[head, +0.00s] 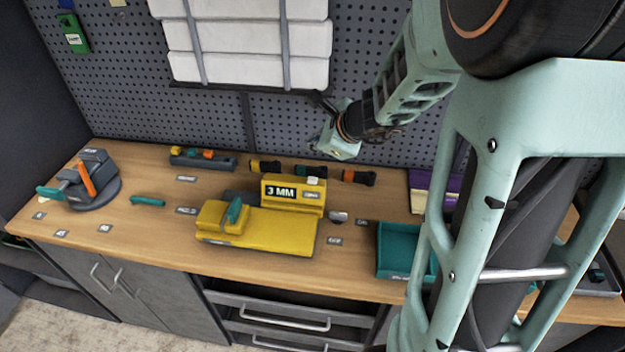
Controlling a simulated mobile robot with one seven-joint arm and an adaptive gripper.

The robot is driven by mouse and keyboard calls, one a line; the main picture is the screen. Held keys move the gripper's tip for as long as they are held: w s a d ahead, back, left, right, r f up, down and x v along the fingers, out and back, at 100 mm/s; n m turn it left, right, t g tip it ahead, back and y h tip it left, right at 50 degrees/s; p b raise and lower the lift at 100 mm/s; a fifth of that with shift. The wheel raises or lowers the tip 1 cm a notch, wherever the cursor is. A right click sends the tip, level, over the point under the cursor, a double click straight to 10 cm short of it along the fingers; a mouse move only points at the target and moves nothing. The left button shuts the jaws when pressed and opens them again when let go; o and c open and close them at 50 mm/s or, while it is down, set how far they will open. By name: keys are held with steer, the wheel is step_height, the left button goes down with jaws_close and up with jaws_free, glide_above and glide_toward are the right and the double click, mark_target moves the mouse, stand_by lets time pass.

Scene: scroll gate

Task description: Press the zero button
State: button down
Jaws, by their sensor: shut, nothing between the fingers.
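A yellow gauge (262,228) sits on the middle of the workbench. It has a flat yellow bed, a raised block at its left with a teal lever (234,210), and a display housing (292,208) at its back reading "3 MM". A small white button (313,181) stands on top of the housing at its right end; a small label is on the front below it, too small to read. My gripper (328,148) is shut and empty. In the picture it is above and slightly right of the button, apart from it. Its fingertips are small and hard to make out.
Dark-handled tools (310,172) lie behind the gauge. A teal tray (398,254) is right of it. A grey vise-like device (90,182) with an orange handle is at the left. A pegboard (215,118) with white panels rises behind. My arm hides the bench's right part.

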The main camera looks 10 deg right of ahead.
mark_target(314, 181)
steer(key=shift+f+b, duration=3.4)
steer(key=shift+f, duration=0.6)
steer(key=shift+f+b, duration=0.4)
steer(key=shift+b, duration=0.15)
steer(key=shift+f+b, duration=0.55)
steer(key=shift+b, duration=0.05)
steer(key=shift+r, duration=0.15)
steer(key=shift+r+p, duration=0.8)
step_height(314, 181, up, 5)
steer(key=p, duration=0.4)
steer(key=shift+r, duration=0.1)
